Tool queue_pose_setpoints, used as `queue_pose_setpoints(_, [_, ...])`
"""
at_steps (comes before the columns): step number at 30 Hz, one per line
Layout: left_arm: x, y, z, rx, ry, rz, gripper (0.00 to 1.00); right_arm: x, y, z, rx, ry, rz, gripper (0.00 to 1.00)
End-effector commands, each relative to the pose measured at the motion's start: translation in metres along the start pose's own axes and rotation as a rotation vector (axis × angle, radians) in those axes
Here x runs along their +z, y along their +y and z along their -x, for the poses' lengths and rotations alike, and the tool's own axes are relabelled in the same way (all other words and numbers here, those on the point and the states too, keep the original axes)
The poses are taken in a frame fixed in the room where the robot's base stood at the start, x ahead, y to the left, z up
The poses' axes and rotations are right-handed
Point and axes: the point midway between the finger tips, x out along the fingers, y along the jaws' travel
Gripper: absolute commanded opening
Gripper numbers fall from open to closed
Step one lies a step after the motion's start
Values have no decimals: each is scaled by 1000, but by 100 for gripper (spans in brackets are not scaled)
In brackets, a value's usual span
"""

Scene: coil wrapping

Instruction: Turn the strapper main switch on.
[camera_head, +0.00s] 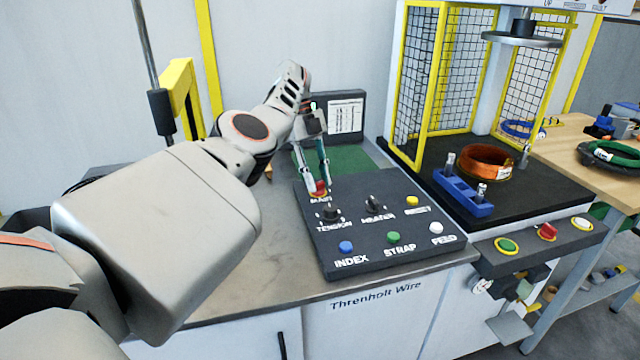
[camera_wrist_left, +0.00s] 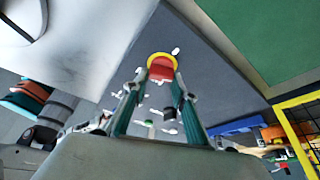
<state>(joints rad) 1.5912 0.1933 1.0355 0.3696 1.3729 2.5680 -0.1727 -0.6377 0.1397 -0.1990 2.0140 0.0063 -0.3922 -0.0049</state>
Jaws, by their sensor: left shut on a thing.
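The strapper control panel (camera_head: 340,255) is a dark sloped box on the grey bench. Its red main switch (camera_head: 320,187) sits at the panel's back left corner, above a partly covered label. My left gripper (camera_head: 318,184) reaches down from above with its fingers at this switch. In the left wrist view the red switch (camera_wrist_left: 161,67) with a yellow ring lies between the two fingertips (camera_wrist_left: 160,80), and the fingers are shut on it. Whether the switch is turned on cannot be told. My right gripper is in neither view.
The panel also holds the tension knob (camera_head: 331,213), heater knob (camera_head: 374,203), yellow reset button (camera_head: 412,201), and blue, green and white buttons in front. To the right, a yellow mesh cage (camera_head: 428,85) stands behind a copper coil (camera_head: 486,162) and blue block (camera_head: 463,193).

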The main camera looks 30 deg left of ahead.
Motion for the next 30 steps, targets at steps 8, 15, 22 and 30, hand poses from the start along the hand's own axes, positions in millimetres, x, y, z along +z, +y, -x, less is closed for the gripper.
queue_pose_setpoints(8, [5, 0, -13, 94, 3, -190, 5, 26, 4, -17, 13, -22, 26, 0])
queue_pose_setpoints(15, [5, -1, -11, 145, 3, -314, 5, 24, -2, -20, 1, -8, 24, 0])
queue_pose_setpoints(22, [3, 0, -7, 172, 3, -388, 5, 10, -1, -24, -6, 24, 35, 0])
queue_pose_setpoints(30, [1, 0, -4, 179, 2, -415, 5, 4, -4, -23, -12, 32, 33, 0])
